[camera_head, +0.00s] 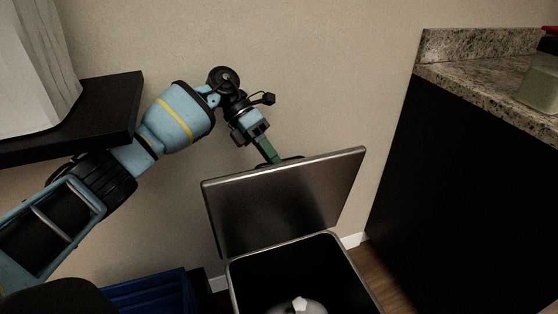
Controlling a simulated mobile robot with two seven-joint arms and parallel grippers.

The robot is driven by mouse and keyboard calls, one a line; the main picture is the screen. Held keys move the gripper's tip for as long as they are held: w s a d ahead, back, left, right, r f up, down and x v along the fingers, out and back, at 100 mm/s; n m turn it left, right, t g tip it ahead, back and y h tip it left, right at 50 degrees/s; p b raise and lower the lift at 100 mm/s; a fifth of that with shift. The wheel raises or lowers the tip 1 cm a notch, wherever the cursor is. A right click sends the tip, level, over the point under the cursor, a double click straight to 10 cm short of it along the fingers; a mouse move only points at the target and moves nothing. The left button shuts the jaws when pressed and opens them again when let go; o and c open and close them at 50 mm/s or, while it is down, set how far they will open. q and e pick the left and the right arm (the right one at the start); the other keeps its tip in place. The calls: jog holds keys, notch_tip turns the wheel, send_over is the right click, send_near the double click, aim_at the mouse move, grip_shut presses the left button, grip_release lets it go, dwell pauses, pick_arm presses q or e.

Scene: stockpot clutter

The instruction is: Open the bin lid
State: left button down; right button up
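The bin (232,281) stands at the bottom middle, its dark inside showing. Its metallic grey lid (285,200) is raised and tilted up at the back of the opening. My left arm comes in from the left, and my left gripper (272,153) reaches down behind the lid's upper edge. A green part of the gripper shows just above that edge; the fingertips are hidden behind the lid, so I cannot tell whether they touch it or how far they are apart. My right gripper is not in view.
A white object (298,305) lies inside the bin. A dark counter with a granite top (480,85) stands at the right, with a green-grey container (540,85) on it. A black shelf (90,115) juts out at the left. A blue crate (150,295) sits left of the bin.

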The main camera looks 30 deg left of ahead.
pick_arm(q)
jog(key=shift+s+a+f, duration=0.15)
jog(key=shift+a+f, duration=0.05)
jog(key=shift+f, duration=0.6)
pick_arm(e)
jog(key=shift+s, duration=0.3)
pick_arm(q)
jog(key=c, duration=1.8)
grip_release()
jog(key=o, duration=0.4)
jog(key=shift+w+f, duration=0.1)
jog(key=shift+w, duration=0.1)
jog(key=shift+r, duration=0.25)
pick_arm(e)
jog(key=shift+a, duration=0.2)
pick_arm(q)
jog(key=shift+r, duration=0.1)
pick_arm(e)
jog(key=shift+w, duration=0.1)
